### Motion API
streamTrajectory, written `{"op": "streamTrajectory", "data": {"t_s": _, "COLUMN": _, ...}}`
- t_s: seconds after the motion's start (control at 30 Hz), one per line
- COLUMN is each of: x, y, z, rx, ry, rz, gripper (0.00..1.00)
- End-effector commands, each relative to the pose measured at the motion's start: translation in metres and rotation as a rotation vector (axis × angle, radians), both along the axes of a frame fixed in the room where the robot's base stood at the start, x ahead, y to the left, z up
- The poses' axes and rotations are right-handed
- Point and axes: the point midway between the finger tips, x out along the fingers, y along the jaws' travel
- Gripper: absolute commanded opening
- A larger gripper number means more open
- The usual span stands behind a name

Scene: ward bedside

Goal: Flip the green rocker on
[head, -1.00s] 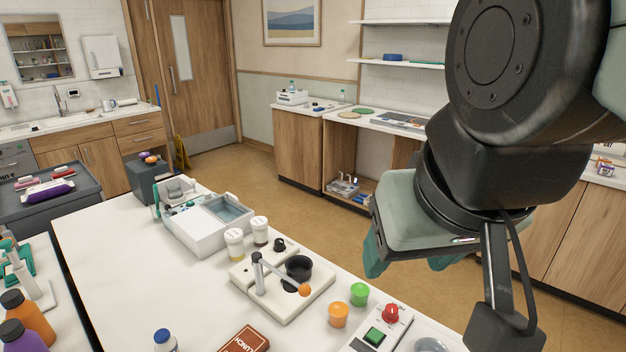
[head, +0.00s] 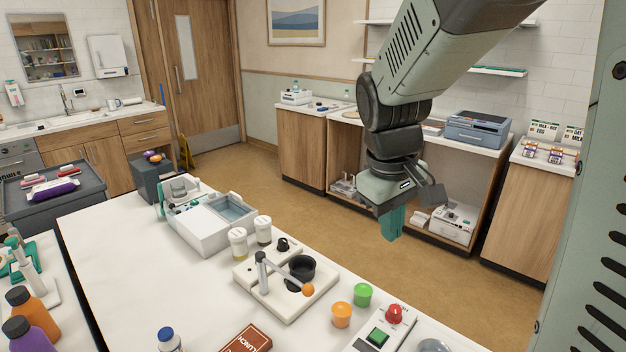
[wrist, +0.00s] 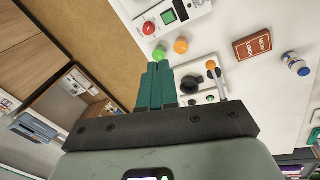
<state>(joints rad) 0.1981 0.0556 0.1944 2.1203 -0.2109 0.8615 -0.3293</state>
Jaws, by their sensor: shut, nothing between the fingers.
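In the wrist view the rocker (wrist: 168,16) shows at the top, beside the red knob (wrist: 149,28). I cannot tell which way the rocker is tipped. My gripper (head: 392,225) has teal fingers and is shut and empty. It hangs in the air beyond the table's far edge, well apart from the panel. In the wrist view its fingers (wrist: 157,85) lie together.
The table's left part (head: 130,265) is clear.

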Motion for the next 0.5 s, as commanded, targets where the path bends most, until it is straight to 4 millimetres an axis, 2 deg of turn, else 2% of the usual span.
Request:
{"op": "streamTrajectory", "data": {"t_s": 0.03, "x": 0.008, "y": -0.006, "z": -0.02, "rx": 0.026, "ry": 0.048, "rz": 0.029, "gripper": 0.0}}
{"op": "streamTrajectory", "data": {"t_s": 0.3, "x": 0.032, "y": -0.031, "z": -0.11, "rx": 0.183, "ry": 0.203, "rz": 0.224, "gripper": 0.0}}
{"op": "streamTrajectory", "data": {"t_s": 0.4, "x": 0.035, "y": -0.037, "z": -0.135, "rx": 0.232, "ry": 0.23, "rz": 0.274, "gripper": 0.0}}
{"op": "streamTrajectory", "data": {"t_s": 0.5, "x": 0.036, "y": -0.041, "z": -0.151, "rx": 0.265, "ry": 0.245, "rz": 0.306, "gripper": 0.0}}
